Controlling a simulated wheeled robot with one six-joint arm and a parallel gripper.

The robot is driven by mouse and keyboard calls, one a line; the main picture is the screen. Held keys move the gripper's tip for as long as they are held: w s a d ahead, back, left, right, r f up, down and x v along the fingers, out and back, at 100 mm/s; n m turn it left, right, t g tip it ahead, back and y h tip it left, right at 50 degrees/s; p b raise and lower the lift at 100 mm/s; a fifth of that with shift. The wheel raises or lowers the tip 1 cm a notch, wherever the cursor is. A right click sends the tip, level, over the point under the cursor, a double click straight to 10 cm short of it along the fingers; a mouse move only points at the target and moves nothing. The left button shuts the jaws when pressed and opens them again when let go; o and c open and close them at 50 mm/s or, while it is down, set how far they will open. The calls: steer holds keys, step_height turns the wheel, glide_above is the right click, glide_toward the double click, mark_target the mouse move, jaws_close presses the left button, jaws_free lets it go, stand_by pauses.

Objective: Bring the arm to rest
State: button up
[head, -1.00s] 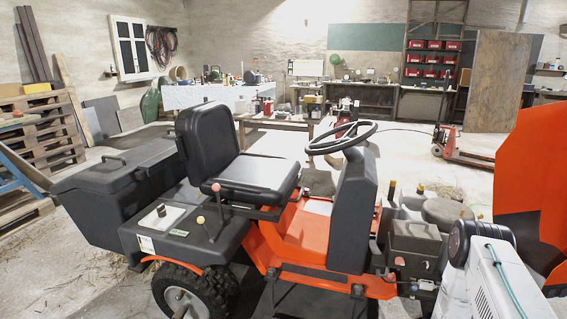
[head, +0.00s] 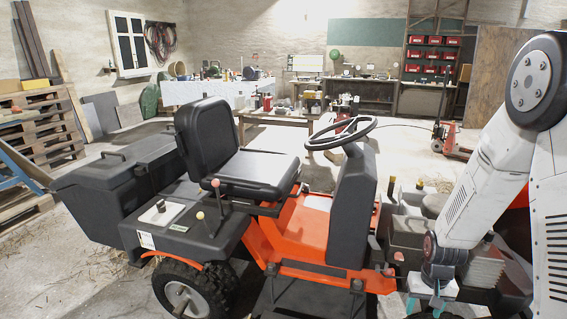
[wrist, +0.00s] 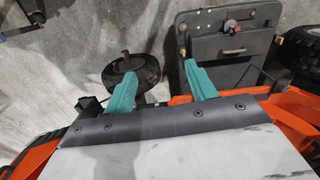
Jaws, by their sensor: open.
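My arm (head: 477,190) stands at the right of the head view, its elbow high and its forearm running down and left. My gripper (head: 428,307) points down at the bottom edge, near the front of the orange and black ride-on tractor (head: 310,235). In the wrist view my gripper (wrist: 160,74) shows two teal fingers spread apart with nothing between them. Below them are orange edges, a dark wheel and a dark grey box with a handle. The fingertips are partly cut off in the head view.
The tractor's steering wheel (head: 342,133) and black seat (head: 240,155) stand left of my arm. Behind are a wooden table (head: 280,119), a red pallet jack (head: 447,138) and a brown board (head: 497,75). Pallets (head: 45,130) stand at far left. Open floor lies behind the tractor.

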steer(key=s+a+r, duration=0.3)
steer(key=s+r, duration=0.5)
steer(key=r, duration=0.3)
steer(key=s+a+r+n+t, duration=0.1)
steer(key=s+a+r, duration=0.3)
steer(key=s+r, duration=0.4)
steer(key=s+a+r+n, duration=0.1)
steer(key=s+a+r, duration=0.3)
steer(key=s+r, duration=0.4)
step_height(320, 180, up, 6)
steer(key=shift+s+t, duration=0.2)
steer(key=shift+t, duration=0.1)
